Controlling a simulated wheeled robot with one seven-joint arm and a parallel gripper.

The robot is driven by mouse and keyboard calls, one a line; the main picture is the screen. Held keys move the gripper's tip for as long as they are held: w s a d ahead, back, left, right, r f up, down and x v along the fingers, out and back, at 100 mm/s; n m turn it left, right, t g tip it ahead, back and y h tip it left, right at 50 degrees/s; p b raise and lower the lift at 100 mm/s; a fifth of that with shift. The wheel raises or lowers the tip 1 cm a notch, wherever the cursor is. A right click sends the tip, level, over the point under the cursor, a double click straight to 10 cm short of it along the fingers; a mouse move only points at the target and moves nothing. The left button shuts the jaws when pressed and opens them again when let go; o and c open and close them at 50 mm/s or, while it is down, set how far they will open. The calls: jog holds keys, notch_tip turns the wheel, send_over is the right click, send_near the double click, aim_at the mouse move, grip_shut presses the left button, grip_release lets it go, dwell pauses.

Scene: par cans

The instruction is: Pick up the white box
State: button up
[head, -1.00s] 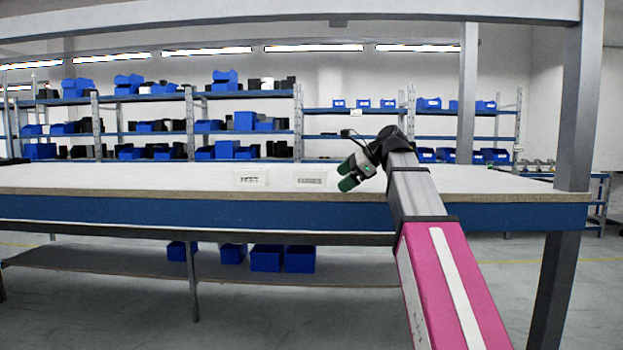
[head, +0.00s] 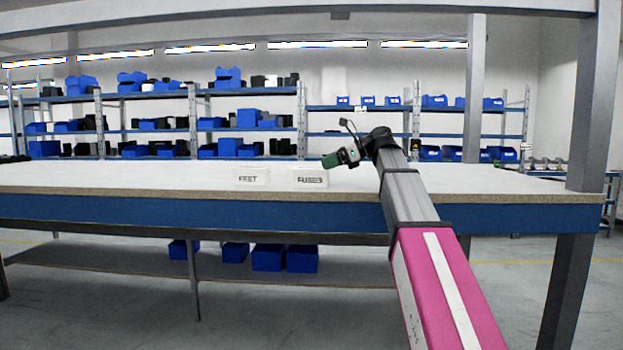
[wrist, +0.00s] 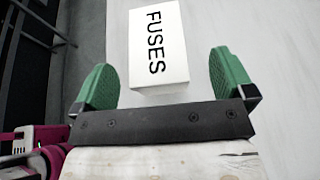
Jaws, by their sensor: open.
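A white box (wrist: 158,45) marked "FUSES" lies on the workbench, ahead of and between my open green fingertips in the wrist view. In the head view the same box (head: 310,178) sits near the bench's front edge. My gripper (wrist: 160,82) is open and empty, with a finger to either side of the box's near end; I cannot tell the height gap. In the head view my gripper (head: 332,160) is just right of the box and above it. A second white box (head: 251,177), its label reading something like "FEET", stands to the left.
The workbench (head: 120,178) has a wide clear top to the left. A grey upright post (head: 578,130) stands at its right end. Shelves with blue bins (head: 237,148) line the back wall. Several blue bins (head: 269,258) sit on the lower shelf.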

aim_at(310, 168)
jog(key=x, duration=0.5)
jog(key=shift+s, duration=0.25)
jog(key=c, duration=1.1)
jog(key=shift+o, duration=0.3)
jog(key=shift+r, duration=0.2)
